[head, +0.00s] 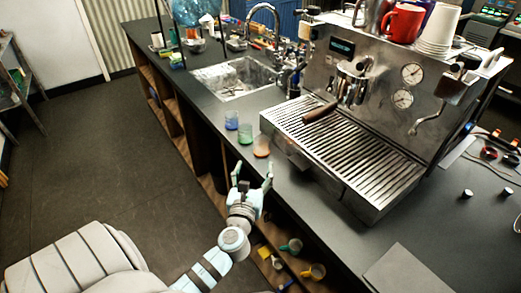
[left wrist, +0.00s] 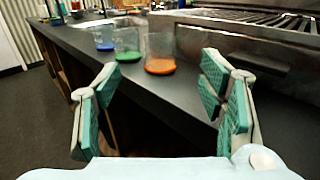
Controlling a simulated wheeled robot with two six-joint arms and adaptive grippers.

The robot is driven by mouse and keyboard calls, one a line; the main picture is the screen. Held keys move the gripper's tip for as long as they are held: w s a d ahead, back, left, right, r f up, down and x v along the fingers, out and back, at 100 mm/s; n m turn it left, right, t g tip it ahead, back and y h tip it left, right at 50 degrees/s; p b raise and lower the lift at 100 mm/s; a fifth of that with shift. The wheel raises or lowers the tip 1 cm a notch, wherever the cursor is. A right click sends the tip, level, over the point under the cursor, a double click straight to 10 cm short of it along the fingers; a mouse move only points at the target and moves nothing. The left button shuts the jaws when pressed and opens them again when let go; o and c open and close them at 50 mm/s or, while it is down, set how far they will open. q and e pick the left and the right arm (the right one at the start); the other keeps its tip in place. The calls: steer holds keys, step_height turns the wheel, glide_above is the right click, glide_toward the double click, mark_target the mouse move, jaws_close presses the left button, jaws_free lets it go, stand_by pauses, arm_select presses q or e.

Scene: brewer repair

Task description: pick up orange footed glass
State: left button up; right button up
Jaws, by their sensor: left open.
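The orange footed glass (head: 261,147) stands upright on the dark counter, close to the front left corner of the espresso machine. In the left wrist view it is a clear glass with an orange base (left wrist: 160,64), ahead of my fingers. A green-based glass (head: 245,133) and a blue-based glass (head: 231,120) stand beside it, farther along the counter edge. My left gripper (head: 252,176) is open and empty, just short of the counter edge and apart from the orange glass. Its two green-padded fingers (left wrist: 160,108) frame the space before the glass. My right gripper is not in view.
The espresso machine (head: 345,165) stands right of the glasses, with its drip tray close to the orange one. A sink (head: 235,78) lies beyond. Open shelves under the counter hold several colored cups (head: 291,246). The floor (head: 100,150) at left is clear.

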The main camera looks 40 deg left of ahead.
mark_target(260, 145)
arm_select(q)
steer(key=b+x, duration=0.1)
steer(key=x, duration=1.1)
steer(key=shift+w+a+r, duration=0.15)
steer(key=shift+w+a, duration=0.1)
steer(key=shift+w, duration=0.1)
steer(key=shift+s+r, duration=0.1)
steer(key=c, duration=1.4)
